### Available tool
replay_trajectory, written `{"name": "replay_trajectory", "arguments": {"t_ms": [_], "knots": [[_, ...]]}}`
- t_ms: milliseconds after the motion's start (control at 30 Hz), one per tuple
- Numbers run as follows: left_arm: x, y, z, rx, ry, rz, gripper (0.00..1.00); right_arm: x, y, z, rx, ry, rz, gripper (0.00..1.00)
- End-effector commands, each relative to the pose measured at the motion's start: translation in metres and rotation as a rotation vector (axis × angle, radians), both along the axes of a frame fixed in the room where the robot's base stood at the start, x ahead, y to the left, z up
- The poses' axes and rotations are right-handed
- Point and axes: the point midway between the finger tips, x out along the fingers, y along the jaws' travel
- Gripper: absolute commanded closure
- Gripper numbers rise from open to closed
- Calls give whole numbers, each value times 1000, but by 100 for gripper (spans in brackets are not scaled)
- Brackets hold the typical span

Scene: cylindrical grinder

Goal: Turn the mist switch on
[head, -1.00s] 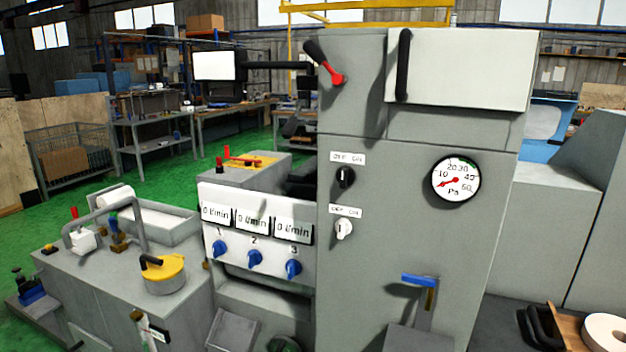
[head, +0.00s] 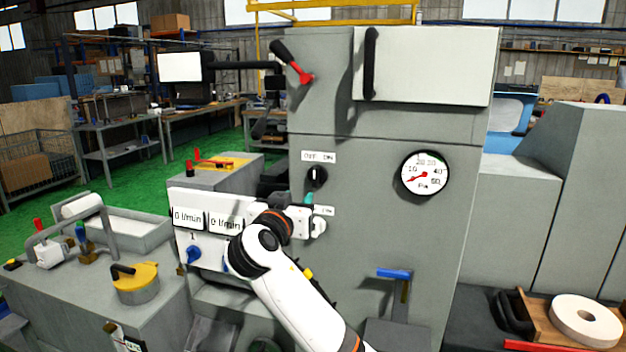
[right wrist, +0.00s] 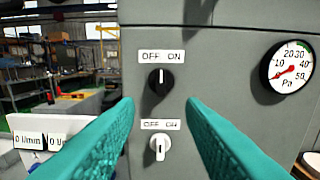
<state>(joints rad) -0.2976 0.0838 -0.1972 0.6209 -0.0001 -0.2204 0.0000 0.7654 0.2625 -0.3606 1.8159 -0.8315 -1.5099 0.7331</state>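Two rotary switches sit one above the other on the front of the grey cabinet (head: 385,240). The upper switch is a black knob (head: 317,176), also in the right wrist view (right wrist: 160,79). The lower is a white knob (head: 320,227), also in the right wrist view (right wrist: 160,147). Each has an OFF/ON label above it, and both pointer marks look about upright. No label naming the mist switch is readable. My right gripper (right wrist: 160,108) is open and empty, its teal fingers spread either side of the switch column, apart from both knobs. My left gripper is out of view.
A pressure gauge (head: 425,173) is to the right of the switches. A blue-handled lever (head: 394,273) sticks out below. The flow-meter panel (head: 190,217) with blue knobs is left, partly behind my right arm. A red-tipped lever (head: 293,64) is above.

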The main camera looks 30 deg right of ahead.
Motion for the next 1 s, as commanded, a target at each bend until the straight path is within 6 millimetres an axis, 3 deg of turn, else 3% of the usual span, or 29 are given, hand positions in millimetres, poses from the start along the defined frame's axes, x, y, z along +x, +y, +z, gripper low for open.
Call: {"name": "replay_trajectory", "arguments": {"t_ms": [167, 600, 1000], "knots": [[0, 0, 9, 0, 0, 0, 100, 8, -14, 9, 0, -14, -13, 64], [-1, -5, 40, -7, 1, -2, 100, 62, -77, 8, 1, -10, -10, 64], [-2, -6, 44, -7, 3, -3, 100, 75, -92, 4, 3, -12, -7, 64]]}}
